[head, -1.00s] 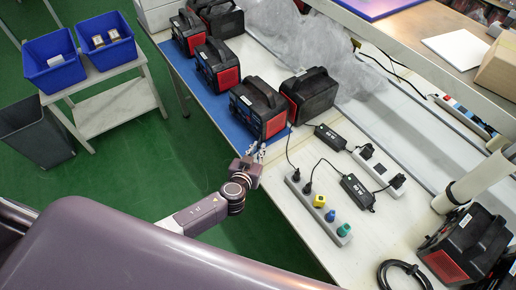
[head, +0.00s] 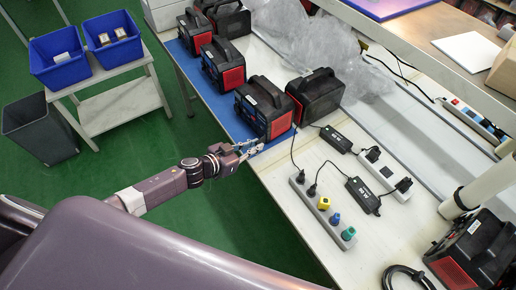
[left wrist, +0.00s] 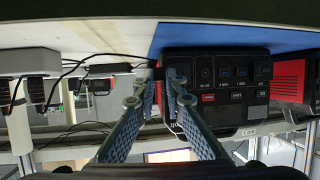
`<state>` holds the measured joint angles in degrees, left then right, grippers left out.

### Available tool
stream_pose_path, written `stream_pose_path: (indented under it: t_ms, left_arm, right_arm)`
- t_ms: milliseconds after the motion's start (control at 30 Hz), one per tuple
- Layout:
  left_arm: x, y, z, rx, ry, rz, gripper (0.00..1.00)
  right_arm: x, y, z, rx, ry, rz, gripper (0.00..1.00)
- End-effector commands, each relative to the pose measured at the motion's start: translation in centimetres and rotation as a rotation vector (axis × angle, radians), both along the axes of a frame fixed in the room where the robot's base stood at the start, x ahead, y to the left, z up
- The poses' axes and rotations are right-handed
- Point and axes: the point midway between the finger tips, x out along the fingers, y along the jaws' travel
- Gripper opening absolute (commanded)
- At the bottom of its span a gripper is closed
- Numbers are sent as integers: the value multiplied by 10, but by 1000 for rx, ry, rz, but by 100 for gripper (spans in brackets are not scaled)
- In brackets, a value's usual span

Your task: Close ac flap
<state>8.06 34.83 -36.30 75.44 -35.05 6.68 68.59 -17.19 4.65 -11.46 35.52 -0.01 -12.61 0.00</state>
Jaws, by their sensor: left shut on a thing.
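A black power station (head: 264,108) with red sides stands on the blue mat at the table's front edge. Its front panel (left wrist: 225,85), with sockets and buttons, shows upside down in the left wrist view. My left gripper (head: 256,148) is at the lower front corner of this station. In the left wrist view the two fingertips (left wrist: 162,88) are close together at the panel's left edge, shut on a small dark part that looks like the ac flap (left wrist: 159,74). The fingers hide most of it, and its angle cannot be told. My right gripper is not in view.
More power stations (head: 314,95) stand behind and beside this one. A power strip (head: 322,212) with plugs, black adapters (head: 362,194) and cables lie to the right on the table. Blue bins (head: 113,38) stand on a side table at the left. Green floor in front is free.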

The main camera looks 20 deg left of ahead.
Motion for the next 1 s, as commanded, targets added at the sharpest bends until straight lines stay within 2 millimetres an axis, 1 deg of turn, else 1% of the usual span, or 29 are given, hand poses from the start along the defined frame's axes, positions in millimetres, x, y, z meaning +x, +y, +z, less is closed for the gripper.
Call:
stream_pose_path:
  t_ms: [33,167,233,500,800,1000]
  left_arm:
    - [3,5,-1,8,-3,-47,0]
    - [7,12,-3,8,-4,-169,0]
    - [9,15,-4,7,-4,-236,0]
    - [16,23,-8,4,-3,-458,0]
    - [23,27,-7,0,-2,-625,0]
    - [24,28,-5,0,1,-693,0]
  right_arm:
    - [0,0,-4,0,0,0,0]
    - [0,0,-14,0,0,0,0]
    - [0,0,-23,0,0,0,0]
    - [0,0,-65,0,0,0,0]
    - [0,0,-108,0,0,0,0]
    - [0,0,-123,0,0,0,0]
